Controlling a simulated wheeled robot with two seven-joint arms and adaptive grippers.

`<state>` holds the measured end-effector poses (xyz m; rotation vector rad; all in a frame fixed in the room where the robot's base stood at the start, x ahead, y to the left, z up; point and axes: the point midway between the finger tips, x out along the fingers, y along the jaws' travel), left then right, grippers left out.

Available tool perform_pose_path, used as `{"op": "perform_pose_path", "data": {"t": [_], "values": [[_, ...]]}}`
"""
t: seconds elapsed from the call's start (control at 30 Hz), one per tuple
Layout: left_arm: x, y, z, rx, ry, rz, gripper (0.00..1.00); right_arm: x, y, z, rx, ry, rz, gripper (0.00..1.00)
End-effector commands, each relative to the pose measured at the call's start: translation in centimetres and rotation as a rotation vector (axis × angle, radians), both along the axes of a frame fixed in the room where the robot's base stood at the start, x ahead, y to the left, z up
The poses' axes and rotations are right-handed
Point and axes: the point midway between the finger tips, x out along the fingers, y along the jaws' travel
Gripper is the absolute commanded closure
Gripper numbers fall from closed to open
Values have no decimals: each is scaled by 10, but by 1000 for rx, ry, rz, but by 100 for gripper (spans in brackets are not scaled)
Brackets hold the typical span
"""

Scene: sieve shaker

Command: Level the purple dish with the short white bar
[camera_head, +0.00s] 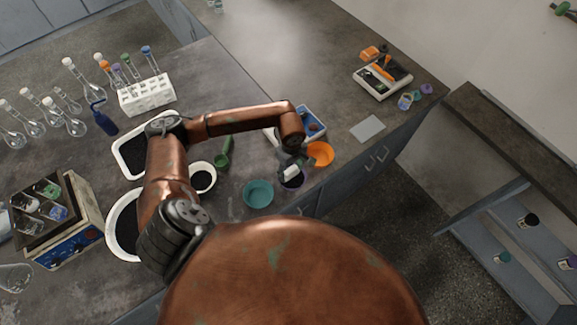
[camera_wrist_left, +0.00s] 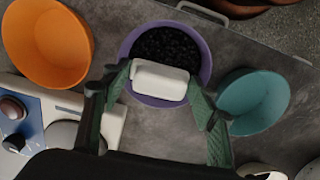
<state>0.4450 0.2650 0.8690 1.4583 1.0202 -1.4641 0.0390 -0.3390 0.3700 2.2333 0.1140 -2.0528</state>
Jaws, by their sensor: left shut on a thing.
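The purple dish (camera_head: 295,187) stands near the counter's front edge, and it also shows in the left wrist view (camera_wrist_left: 207,62). It holds dark granules (camera_wrist_left: 165,48). My left gripper (camera_head: 290,165) is over the dish and is shut on the short white bar (camera_head: 291,171). In the left wrist view the bar (camera_wrist_left: 160,82) lies crosswise between the green finger pads, covering the near part of the dish rim. I cannot tell whether the bar touches the granules. My right gripper is not in view.
An orange dish (camera_head: 320,154) and a teal dish (camera_head: 258,193) stand close on either side. A blue and white device (camera_head: 312,117) is just behind. A white bowl (camera_head: 202,189) with dark material and a green scoop (camera_head: 222,157) are to the left.

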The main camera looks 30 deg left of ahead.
Motion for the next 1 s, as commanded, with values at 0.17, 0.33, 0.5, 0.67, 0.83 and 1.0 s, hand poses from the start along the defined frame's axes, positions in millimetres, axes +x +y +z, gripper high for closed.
{"op": "perform_pose_path", "data": {"t": [0.17, 0.33, 0.5, 0.67, 0.83, 1.0], "values": [[5, 19, -2, 6, 2, 7, 72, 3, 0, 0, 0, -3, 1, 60], [0, 5, -2, 5, 2, 1, 72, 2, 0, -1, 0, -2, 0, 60], [-1, -1, 8, 5, 0, 3, 72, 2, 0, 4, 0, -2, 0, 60], [-1, -1, 23, 4, 0, 3, 72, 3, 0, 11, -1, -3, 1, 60], [0, -1, 38, 5, -2, 4, 72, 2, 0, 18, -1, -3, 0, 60], [0, -1, 52, 5, -2, 4, 72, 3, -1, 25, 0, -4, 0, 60]]}}
